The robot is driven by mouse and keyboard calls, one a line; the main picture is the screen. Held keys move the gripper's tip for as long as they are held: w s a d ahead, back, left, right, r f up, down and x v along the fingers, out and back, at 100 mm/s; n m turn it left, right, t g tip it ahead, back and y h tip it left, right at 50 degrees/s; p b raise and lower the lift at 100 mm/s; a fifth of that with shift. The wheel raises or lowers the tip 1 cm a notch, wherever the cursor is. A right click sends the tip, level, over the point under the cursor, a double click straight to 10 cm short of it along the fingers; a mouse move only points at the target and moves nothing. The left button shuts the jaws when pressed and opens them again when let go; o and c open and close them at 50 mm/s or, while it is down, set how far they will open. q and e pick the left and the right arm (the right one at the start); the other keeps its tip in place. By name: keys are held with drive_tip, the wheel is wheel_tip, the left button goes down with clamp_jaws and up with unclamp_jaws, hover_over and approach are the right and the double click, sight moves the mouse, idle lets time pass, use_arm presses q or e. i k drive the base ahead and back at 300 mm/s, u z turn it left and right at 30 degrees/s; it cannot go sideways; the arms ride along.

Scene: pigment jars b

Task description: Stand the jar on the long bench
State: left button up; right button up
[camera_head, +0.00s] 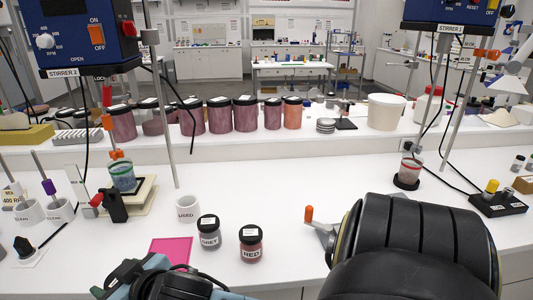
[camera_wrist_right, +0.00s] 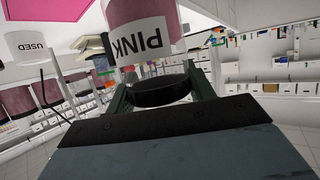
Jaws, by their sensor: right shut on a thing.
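In the right wrist view, a jar labelled PINK (camera_wrist_right: 143,22) with a black lid (camera_wrist_right: 162,92) is between the fingers of my right gripper (camera_wrist_right: 160,85). That view is upside down, so the jar appears upright. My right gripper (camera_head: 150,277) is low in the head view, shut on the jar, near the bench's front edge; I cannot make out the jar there. A long white bench (camera_head: 285,185) spans the head view. GREY (camera_head: 209,239) and RED (camera_head: 251,252) jars stand on it, right of a pink mat (camera_head: 171,251). My left gripper is not in view.
A USED cup (camera_head: 187,208) stands behind the GREY jar. A raised back ledge (camera_head: 345,146) carries several pink jars (camera_head: 220,116). The bench's middle is clear. My black arm covers the right front.

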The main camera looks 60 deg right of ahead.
sight(251, 235)
drive_tip(key=u, duration=0.55)
drive_tip(key=k, duration=1.75)
drive_tip(key=z, duration=2)
drive_tip(key=i, duration=0.5)
